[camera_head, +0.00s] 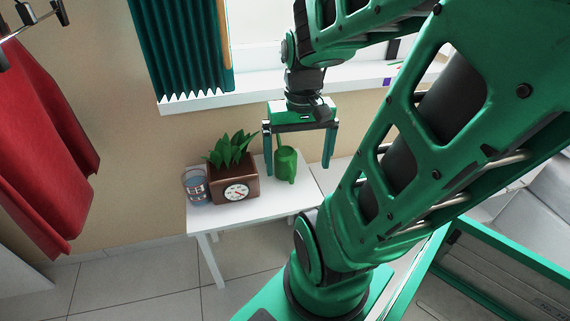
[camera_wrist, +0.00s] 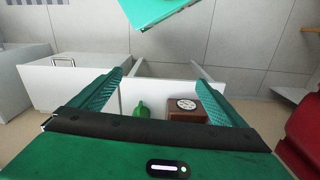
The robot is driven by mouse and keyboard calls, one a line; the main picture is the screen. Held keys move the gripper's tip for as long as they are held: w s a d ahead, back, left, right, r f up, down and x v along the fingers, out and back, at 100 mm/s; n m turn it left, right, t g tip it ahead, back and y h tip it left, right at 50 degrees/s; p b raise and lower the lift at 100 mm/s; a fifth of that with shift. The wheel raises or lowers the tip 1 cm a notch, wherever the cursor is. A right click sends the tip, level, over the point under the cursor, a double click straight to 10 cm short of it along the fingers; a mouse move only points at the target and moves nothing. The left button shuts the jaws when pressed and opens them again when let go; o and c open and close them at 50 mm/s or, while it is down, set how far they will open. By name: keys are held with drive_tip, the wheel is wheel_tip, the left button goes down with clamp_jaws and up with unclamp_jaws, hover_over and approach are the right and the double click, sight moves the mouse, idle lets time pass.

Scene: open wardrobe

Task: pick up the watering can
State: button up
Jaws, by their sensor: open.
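The green watering can (camera_head: 286,164) stands on a small white table (camera_head: 256,215) in the head view. In the wrist view the can (camera_wrist: 141,109) shows between my fingers, left of the middle and partly hidden by the gripper body. My gripper (camera_head: 299,168) is open and empty, with its two fingers pointing down. In the head view its fingers appear on either side of the can. I cannot tell how far above or in front of the can they are. My gripper (camera_wrist: 158,95) also shows in the wrist view, fingers spread wide.
Left of the can stands a brown clock box (camera_head: 233,187) with a leafy plant (camera_head: 231,150) at it. A bluish glass or candle (camera_head: 196,186) stands at the table's left. Red clothing (camera_head: 42,140) hangs far left. A curtain (camera_head: 180,50) and window sill (camera_head: 200,102) are behind.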

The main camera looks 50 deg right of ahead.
drive_tip(key=w+d+f+m+t+y, duration=0.1)
drive_tip(key=w+d+f+m, duration=0.1)
drive_tip(key=w+f, duration=0.25)
drive_tip(key=w+d+f+m+y, duration=0.1)
drive_tip(key=w+d+f+m, duration=0.2)
drive_tip(key=f, duration=0.2)
drive_tip(key=m+t+h, duration=0.3)
drive_tip(key=m+t, duration=0.9)
drive_tip(key=m, duration=1.3)
approach(286, 156)
wheel_tip(286, 156, down, 3)
drive_tip(key=w+d, duration=0.2)
drive_tip(key=x, duration=1)
drive_tip(key=shift+d, duration=0.15)
drive_tip(key=shift+r+t, duration=0.1)
drive_tip(key=shift+t, duration=0.2)
drive_tip(key=c, duration=1.8)
